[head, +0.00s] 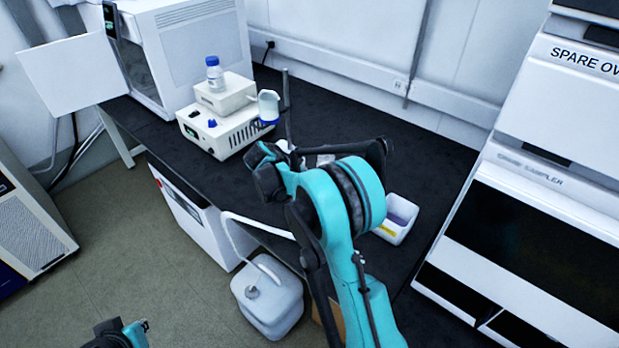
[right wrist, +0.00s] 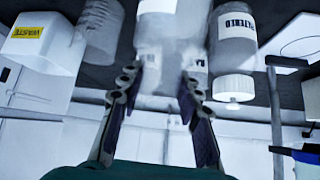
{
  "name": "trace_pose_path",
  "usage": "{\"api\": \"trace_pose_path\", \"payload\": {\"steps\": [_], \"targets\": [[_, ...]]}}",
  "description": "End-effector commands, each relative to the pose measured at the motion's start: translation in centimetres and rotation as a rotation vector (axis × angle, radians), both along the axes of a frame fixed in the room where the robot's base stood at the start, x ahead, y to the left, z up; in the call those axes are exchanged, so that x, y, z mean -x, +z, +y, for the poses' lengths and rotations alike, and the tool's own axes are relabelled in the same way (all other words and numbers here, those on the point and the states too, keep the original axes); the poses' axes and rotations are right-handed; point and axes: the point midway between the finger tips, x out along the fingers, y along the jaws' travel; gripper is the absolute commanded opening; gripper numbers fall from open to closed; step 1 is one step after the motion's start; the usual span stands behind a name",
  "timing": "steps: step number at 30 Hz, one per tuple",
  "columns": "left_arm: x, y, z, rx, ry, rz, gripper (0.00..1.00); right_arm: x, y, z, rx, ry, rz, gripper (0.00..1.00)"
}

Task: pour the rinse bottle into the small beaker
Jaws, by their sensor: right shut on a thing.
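My right gripper (right wrist: 160,85) is shut on a pale, translucent vessel (right wrist: 158,55) in the right wrist view. The vessel is blurred, and I cannot tell whether it is the rinse bottle or the small beaker. In the head view my right gripper (head: 275,165) is over the dark bench, and my teal arm hides most of what it holds. A white bottle with a blue cap (head: 213,75) stands upright on a small white box. A whitish container with a blue lower end (head: 268,106) is beside the box. My left gripper (head: 122,335) is low at the bottom edge, its jaws unclear.
A labelled bottle with a white cap (right wrist: 235,40) is beside the held vessel in the wrist view. A white bin with a yellow label (head: 398,218) is right of my arm. A white instrument (head: 225,130) and a thin post (head: 286,90) stand behind. A white jug (head: 268,300) is on the floor.

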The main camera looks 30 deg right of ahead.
Motion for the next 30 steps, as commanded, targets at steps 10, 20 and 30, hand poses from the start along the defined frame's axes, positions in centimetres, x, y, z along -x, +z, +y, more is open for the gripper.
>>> {"api": "trace_pose_path", "payload": {"steps": [10, 20, 30], "targets": [[0.0, 0.1, 0.0, 0.0, 0.0, 0.0, 0.0, 0.0, 0.0, -0.2, -0.011, -0.001, 0.002, 0.0], [0.0, 0.5, 0.0, 0.0, 0.0, 0.0, 0.0, 0.0, -0.2, -0.6, -0.058, 0.0, 0.008, 0.0], [0.0, 1.0, 0.0, 0.0, 0.0, 0.0, 0.0, -0.1, -0.3, -0.8, -0.108, -0.003, 0.014, 0.0]]}}
